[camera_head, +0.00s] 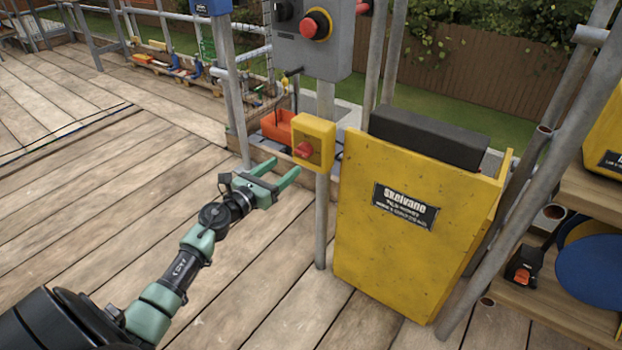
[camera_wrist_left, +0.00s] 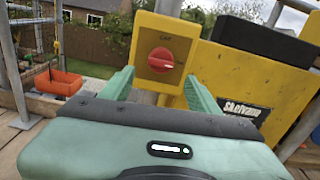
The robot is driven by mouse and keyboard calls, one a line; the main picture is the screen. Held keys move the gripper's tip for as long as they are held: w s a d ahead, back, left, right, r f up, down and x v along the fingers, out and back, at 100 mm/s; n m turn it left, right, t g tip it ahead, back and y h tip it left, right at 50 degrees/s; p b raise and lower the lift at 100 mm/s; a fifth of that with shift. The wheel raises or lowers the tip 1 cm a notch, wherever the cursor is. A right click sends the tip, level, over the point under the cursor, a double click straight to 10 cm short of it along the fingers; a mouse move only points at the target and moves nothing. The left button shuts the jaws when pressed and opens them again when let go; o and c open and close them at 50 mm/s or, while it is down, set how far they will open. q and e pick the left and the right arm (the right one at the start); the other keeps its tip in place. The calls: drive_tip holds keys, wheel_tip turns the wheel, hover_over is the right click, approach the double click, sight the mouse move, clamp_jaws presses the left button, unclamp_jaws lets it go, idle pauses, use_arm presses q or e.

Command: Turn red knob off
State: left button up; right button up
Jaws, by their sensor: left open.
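The red knob (camera_head: 304,150) sits on the face of a yellow box (camera_head: 318,130) fixed to a grey pole. In the left wrist view the red knob (camera_wrist_left: 161,60) is ahead, between and beyond my fingers, with its grip bar roughly level. My left gripper (camera_head: 281,172) is open and empty, just left of and a little below the knob, and apart from it. In the left wrist view my left gripper (camera_wrist_left: 160,88) has its two green fingers spread on either side of the knob. My right gripper does not show.
A grey control panel (camera_head: 312,55) with a red button hangs above the box. A large yellow Skelvane cabinet (camera_head: 400,240) stands close to the right. An orange bin (camera_head: 277,128) is behind the pole. The wooden deck (camera_head: 90,220) on the left is clear.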

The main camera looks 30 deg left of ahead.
sight(300, 153)
use_arm(q)
drive_tip(key=shift+m, duration=0.3)
drive_tip(key=w, duration=0.7)
drive_tip(key=shift+d+r+b, duration=0.3)
drive_tip(key=shift+b, duration=0.05)
drive_tip(key=shift+w, duration=0.5)
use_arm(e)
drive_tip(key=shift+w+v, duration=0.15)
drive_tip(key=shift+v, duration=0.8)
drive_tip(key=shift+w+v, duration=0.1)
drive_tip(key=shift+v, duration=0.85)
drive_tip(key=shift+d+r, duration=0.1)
use_arm(q)
clamp_jaws()
